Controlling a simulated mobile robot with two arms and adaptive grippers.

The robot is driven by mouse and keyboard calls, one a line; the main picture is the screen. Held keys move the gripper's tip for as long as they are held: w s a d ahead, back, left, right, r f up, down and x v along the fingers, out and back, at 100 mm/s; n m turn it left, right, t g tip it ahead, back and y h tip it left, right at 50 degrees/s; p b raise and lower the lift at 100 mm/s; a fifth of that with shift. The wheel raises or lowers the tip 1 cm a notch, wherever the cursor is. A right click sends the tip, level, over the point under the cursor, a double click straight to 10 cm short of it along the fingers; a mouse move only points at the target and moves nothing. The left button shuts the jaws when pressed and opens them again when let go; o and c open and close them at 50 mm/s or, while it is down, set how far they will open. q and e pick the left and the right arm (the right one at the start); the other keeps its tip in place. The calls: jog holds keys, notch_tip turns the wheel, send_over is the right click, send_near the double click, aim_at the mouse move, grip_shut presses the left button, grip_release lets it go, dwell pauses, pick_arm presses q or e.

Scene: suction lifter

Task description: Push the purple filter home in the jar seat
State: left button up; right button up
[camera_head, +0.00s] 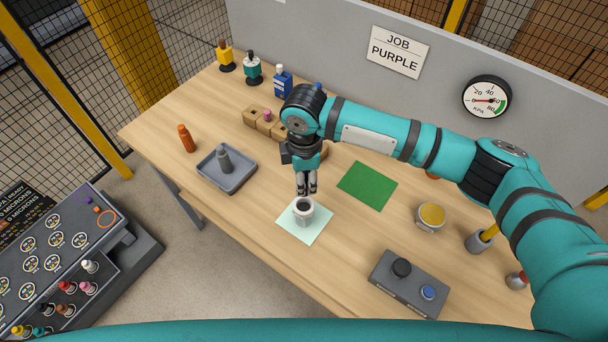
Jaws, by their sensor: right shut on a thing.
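A small pale jar (304,213) with a dark opening stands upright on a light green mat (291,222) near the middle of the table. My right gripper (307,190) points down just behind and above the jar's rim. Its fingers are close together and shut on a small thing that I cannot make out. I cannot see a purple filter clearly; the fingers and jar rim may hide it. Whether the fingertips touch the jar is not clear. My left gripper is not in view.
A grey tray (206,181) with a grey bottle lies left, near an orange bottle (186,138). A green mat (380,187), a yellow-topped container (431,217) and a grey button box (384,285) lie right. A gauge (487,97) and JOB PURPLE sign (398,51) are on the back panel.

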notch_tip(320, 180, down, 6)
jog(key=b, duration=0.2)
jog(key=shift+f, duration=0.2)
jog(key=shift+f, duration=0.15)
dwell(0.8)
jog(key=shift+f, duration=0.35)
jog(key=shift+f, duration=0.3)
dwell(0.4)
jog(key=shift+f, duration=0.35)
jog(key=shift+f, duration=0.45)
dwell(0.6)
jog(key=shift+r, duration=0.25)
dwell(3.7)
